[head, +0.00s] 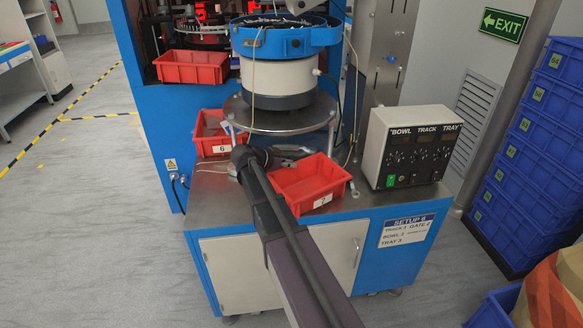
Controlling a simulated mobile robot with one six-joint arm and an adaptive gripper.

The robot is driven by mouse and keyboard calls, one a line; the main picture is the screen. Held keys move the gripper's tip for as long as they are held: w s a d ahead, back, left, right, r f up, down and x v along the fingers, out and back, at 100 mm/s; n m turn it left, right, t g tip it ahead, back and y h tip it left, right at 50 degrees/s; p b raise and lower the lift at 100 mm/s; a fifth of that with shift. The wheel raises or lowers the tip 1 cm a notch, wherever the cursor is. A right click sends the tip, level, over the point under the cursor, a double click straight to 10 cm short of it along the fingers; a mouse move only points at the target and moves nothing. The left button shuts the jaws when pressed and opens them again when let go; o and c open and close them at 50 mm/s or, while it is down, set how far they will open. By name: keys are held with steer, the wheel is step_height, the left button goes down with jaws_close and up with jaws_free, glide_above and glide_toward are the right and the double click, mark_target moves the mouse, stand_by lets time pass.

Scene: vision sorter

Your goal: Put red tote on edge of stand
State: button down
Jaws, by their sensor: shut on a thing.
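A red tote labelled 7 (311,184) is at the front of the metal-topped stand (235,205), near its front edge. I cannot tell whether its base touches the top. My gripper (299,158) is at this tote's back rim and shut on it; the fingertips are small and partly hidden. My arm crosses in front of the tote's left side. A second red tote, labelled 6 (213,149), is on the stand at the back left. A third red tote (190,68) sits higher, on the blue machine behind.
A blue bowl feeder (285,40) stands on a round metal plate behind the totes. A control box (403,146) occupies the stand's right side. Blue crates (528,160) are stacked at the right. Bare metal top shows at the stand's left front. Floor at left is open.

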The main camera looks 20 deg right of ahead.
steer(key=c, duration=0.7)
jaws_free()
steer(key=shift+a+r, duration=0.1)
steer(key=shift+p+v, duration=2.9)
steer(key=shift+v, duration=3)
steer(key=shift+s, duration=0.1)
